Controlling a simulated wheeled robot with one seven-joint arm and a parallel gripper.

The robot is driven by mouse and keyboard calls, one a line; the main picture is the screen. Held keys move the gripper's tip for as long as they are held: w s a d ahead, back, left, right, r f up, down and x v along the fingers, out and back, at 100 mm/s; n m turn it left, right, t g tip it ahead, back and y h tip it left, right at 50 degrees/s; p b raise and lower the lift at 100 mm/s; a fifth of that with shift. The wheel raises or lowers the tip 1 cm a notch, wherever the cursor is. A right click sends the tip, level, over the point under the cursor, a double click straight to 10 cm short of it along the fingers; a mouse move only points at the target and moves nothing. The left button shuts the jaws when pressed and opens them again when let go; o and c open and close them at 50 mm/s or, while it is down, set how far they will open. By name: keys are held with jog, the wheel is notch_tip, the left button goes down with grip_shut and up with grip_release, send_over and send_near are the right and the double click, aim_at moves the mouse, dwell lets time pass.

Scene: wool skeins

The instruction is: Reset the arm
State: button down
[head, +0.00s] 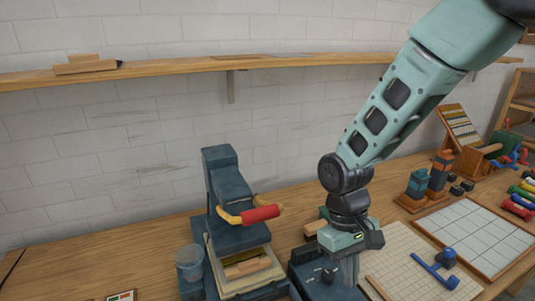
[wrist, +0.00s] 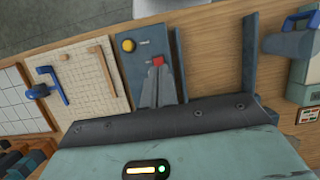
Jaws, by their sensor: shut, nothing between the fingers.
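My arm (head: 395,95) reaches down from the upper right in the head view, and my gripper (head: 347,270) points down at its end, above the wooden table (head: 130,265). The gripper's grey fingers also show in the wrist view (wrist: 162,82), shut together with nothing visible between them. They overlap a dark blue panel (wrist: 136,72) in that view, close to a small red part (wrist: 158,61). I cannot tell whether they touch it.
A dark blue press (head: 222,175) with a red handle (head: 262,213) stands left of my gripper. A grid board (head: 400,255) with a blue tool (head: 436,270) lies to the right, beside a white tiled panel (head: 475,235). A wooden shelf (head: 180,69) runs along the wall.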

jog(key=s+a+r+n+t, duration=0.1)
jog(key=s+a+r+n, duration=0.1)
jog(key=s+r, duration=0.2)
jog(key=s+a+r+n+t+y+b, duration=0.1)
jog(key=s+a+r+n+t, duration=0.1)
jog(key=s, duration=0.7)
notch_tip(320, 180, up, 2)
jog(key=shift+s+a+r+y, duration=0.2)
jog(key=shift+s+a+y, duration=0.1)
jog(key=shift+a, duration=0.3)
